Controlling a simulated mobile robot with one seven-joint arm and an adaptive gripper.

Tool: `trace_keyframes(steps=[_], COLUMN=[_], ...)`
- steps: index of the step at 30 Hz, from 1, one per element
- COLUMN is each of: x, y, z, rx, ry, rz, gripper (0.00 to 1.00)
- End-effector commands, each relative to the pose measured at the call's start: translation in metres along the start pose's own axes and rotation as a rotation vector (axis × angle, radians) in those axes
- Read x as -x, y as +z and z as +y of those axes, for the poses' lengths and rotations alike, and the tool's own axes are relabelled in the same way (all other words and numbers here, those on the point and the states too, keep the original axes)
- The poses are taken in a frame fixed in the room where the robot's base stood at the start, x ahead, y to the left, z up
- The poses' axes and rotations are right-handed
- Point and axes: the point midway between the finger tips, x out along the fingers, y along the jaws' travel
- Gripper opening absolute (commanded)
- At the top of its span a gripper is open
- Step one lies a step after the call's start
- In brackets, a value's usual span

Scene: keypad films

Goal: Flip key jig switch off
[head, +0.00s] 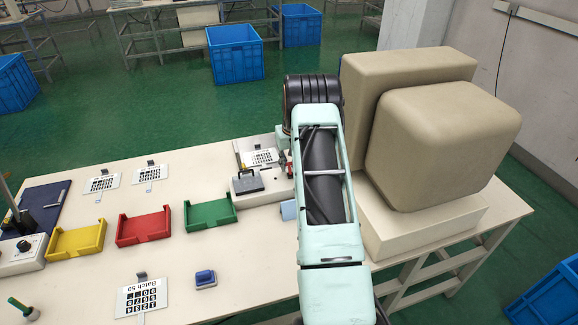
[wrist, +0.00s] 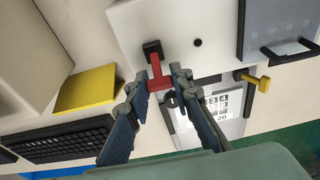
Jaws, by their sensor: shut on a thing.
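The key jig is a white box (wrist: 190,20) at the top of the wrist view. Its switch (wrist: 157,68) has a red T-shaped lever with a black block at its far end. My gripper (wrist: 162,76) has its two fingertips on either side of the red lever, shut on it. In the head view the jig (head: 245,186) stands on the table just left of my arm, and my arm hides most of the gripper. A keypad film (wrist: 224,104) lies on the jig beside the fingers.
A yellow lever (wrist: 262,84) and a grey lid (wrist: 278,28) with a black handle are right of the fingers. A black keyboard (wrist: 60,140) and yellow pad (wrist: 87,89) lie left. Green (head: 210,212), red and yellow trays line the table. Beige cases (head: 445,140) stand right.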

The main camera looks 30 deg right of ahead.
Motion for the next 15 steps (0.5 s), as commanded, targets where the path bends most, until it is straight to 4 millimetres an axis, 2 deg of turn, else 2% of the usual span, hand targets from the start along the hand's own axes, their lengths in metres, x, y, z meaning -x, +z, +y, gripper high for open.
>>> trace_keyframes(steps=[9,10,15], x=[0.0002,0.0002,0.0002], y=[0.0002,0.0003,0.0002], z=[0.0,0.0,0.0], rx=[0.0,0.0,0.0], ry=[0.0,0.0,0.0], rz=[-0.004,-0.004,-0.003], gripper=[0.0,0.24,0.39])
